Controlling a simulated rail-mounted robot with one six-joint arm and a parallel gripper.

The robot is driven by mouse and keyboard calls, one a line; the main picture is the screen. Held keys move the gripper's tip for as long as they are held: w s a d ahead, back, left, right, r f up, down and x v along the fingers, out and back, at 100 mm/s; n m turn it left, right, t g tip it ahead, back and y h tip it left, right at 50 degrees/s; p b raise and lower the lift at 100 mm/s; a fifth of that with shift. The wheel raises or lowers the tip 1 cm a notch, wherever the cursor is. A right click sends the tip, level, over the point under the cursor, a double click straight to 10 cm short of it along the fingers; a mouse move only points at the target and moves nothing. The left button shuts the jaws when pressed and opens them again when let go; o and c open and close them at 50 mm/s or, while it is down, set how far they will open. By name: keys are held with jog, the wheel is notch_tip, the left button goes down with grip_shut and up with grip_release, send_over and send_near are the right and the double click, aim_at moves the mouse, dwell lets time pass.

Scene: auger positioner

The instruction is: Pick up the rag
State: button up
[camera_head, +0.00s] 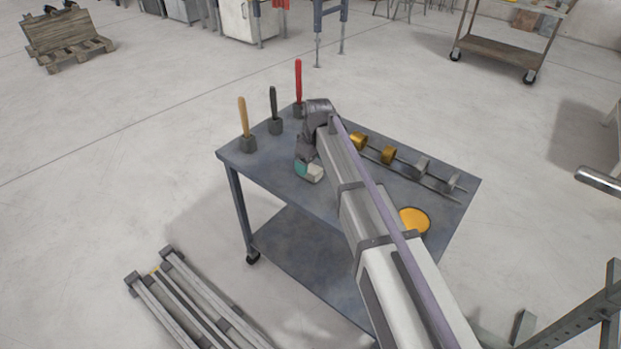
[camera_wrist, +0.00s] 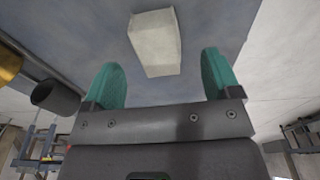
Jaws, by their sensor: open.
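A pale grey-white, block-like piece that looks like the folded rag (camera_wrist: 155,42) lies on the grey-blue tabletop, just ahead of my gripper (camera_wrist: 164,66) in the wrist view. The two teal fingers are spread wide and nothing is between them. The rag lines up roughly with the gap, slightly left of its middle, and appears clear of both fingers. In the head view, the rag (camera_head: 315,173) shows beside the teal finger of my gripper (camera_head: 304,168), low over the cart's top (camera_head: 265,165). My arm hides part of the tabletop.
Handled tools stand upright in dark holders behind: tan (camera_head: 243,115), black (camera_head: 274,105) and red (camera_head: 298,85). Rods with brass (camera_head: 388,155) and grey collars lie to the right. An orange-topped round container (camera_head: 414,219) sits near the arm. The tabletop's front left is clear.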

aim_at(310, 168)
notch_tip(310, 168, down, 4)
jog(key=shift+w+a+f+b, duration=0.1)
jog(key=shift+w+b, duration=0.05)
jog(key=shift+b, duration=1.1)
jog(key=shift+r, duration=0.3)
jog(key=shift+c, duration=0.3)
jog(key=c, duration=1)
notch_tip(310, 168, up, 10)
jog(key=p, duration=1)
jog(key=shift+r+p, duration=0.2)
jog(key=shift+p, duration=0.2)
jog(key=shift+f, duration=0.2)
